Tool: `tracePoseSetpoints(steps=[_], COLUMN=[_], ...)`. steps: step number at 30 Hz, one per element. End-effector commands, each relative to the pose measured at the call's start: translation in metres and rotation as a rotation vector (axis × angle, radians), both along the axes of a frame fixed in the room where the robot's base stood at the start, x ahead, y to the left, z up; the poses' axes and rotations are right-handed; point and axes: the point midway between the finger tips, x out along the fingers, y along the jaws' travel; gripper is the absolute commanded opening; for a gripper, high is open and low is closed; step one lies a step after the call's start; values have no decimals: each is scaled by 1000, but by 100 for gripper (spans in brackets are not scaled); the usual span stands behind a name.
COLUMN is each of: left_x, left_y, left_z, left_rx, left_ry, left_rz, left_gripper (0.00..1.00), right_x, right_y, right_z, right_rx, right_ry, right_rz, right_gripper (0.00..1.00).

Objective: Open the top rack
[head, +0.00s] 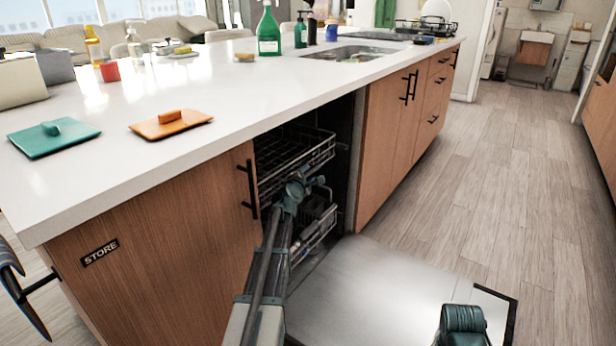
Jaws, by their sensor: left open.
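The dishwasher in the island stands open, with its door (375,290) folded down flat. The top rack (318,156) is a dark wire basket in the upper part of the opening. It looks mostly inside; how far out it sits is hard to tell. My left gripper (306,184) is open at the lower front of the top rack, and my arm hides part of the racks. Whether its fingers touch the wire cannot be told. The lower rack (318,230) shows below it.
The white counter (190,105) above holds a teal lid (55,140), an orange lid (170,125) and a green spray bottle (268,32). A cabinet with a black handle (249,190) adjoins the opening on the left. The wooden floor (500,170) to the right is clear.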

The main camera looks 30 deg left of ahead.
Motion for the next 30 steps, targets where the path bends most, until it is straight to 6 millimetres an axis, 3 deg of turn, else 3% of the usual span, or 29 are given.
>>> tracePoseSetpoints(steps=[1,9,30], left_x=[0,0,-1], left_y=[0,0,0], left_z=[0,0,0], left_rx=[0,0,0], left_ry=[0,0,1], left_rz=[0,0,-1], left_gripper=[45,0,0], right_x=[0,0,0], right_y=[0,0,0], right_z=[0,0,0], right_rx=[0,0,0], right_ry=[0,0,0], right_rz=[0,0,0], right_gripper=[50,50,50])
